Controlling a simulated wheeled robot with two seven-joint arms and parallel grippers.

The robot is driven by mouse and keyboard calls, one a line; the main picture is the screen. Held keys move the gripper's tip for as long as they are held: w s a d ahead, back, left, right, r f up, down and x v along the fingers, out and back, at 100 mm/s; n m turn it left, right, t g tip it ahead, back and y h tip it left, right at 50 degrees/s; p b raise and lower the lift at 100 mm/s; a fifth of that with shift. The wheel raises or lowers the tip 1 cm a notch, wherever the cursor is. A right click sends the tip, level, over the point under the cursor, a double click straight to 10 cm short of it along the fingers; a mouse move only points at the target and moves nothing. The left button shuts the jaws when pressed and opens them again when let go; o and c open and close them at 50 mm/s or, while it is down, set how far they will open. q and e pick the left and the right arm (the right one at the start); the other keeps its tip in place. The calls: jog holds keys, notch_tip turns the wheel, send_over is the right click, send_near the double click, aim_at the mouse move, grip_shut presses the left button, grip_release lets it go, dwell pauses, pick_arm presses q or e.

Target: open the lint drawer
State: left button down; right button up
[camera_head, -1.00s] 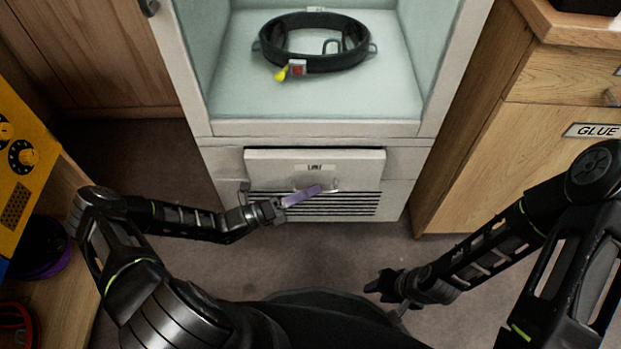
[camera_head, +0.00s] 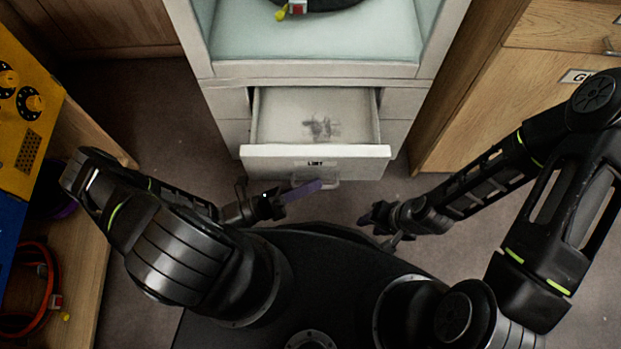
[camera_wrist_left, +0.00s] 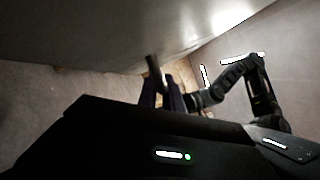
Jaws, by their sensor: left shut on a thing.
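The lint drawer (camera_head: 268,120) stands pulled out of the white cabinet in the head view. Its front, labelled LINT, faces me, and a grey clump of lint (camera_head: 320,128) lies on its floor. My left gripper (camera_head: 308,188), with purplish fingers, is shut on the drawer's handle (camera_head: 330,182) below the label. In the left wrist view a metal bar of the handle (camera_wrist_left: 154,70) shows at the fingertips. My right gripper (camera_head: 368,216) hangs free in front of the drawer, apart from it; its jaw opening is unclear.
The cabinet's open compartment (camera_head: 310,45) above holds a black ring-shaped item with a red-and-white tag. A wooden cabinet (camera_head: 480,100) stands at right. A wooden bench with a yellow panel (camera_head: 30,120) and a red loop (camera_head: 45,290) is at left. Carpet is clear beside the drawer.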

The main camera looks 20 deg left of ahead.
pick_arm(q)
jog(key=c, duration=1.8)
grip_release()
jog(key=shift+a, duration=0.1)
jog(key=shift+v, duration=3.85)
jog(key=shift+s, duration=0.1)
